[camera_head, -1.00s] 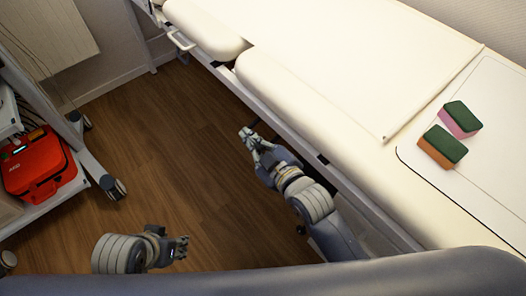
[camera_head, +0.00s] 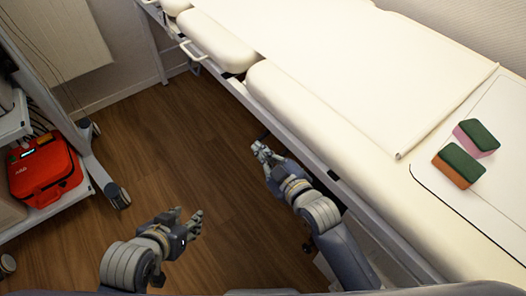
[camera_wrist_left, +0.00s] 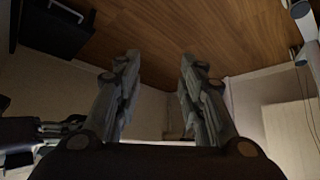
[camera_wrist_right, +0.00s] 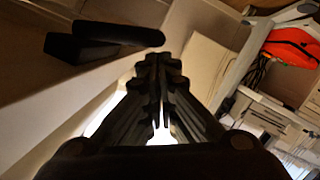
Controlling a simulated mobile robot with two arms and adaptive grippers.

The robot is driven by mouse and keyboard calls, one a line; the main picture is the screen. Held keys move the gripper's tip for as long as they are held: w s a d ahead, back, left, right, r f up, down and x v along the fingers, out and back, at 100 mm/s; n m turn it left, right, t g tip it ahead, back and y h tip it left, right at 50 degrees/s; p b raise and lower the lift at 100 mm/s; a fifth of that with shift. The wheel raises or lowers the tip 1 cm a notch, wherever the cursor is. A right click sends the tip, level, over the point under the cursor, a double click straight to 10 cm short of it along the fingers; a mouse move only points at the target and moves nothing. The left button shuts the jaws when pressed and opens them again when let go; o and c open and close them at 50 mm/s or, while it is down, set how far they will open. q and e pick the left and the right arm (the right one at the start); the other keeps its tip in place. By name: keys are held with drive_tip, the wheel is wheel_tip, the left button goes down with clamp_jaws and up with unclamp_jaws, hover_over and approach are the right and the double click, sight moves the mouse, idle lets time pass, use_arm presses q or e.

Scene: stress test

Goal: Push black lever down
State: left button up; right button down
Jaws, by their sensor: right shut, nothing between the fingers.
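The black lever (camera_wrist_right: 105,38) shows in the right wrist view as a long dark bar with rounded ends, jutting beside the pale frame. In the head view, a small dark piece (camera_head: 264,136) at the bed's near side may be its end. My right gripper (camera_head: 258,149) is beside the bed's edge, close to that piece. In the right wrist view its fingers (camera_wrist_right: 160,75) are together and empty, just below and right of the lever's end; I cannot tell if they touch. My left gripper (camera_head: 194,222) is open and empty over the floor; its fingers are apart in the left wrist view (camera_wrist_left: 156,75).
A cream treatment bed (camera_head: 300,115) runs diagonally along the right. Two green-topped sponges, one pink (camera_head: 476,138) and one orange (camera_head: 459,166), lie on it. A red case (camera_head: 45,172) sits on a wheeled cart at left. The wooden floor (camera_head: 180,150) between is clear.

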use_arm(q)
drive_tip(key=shift+s, duration=0.1)
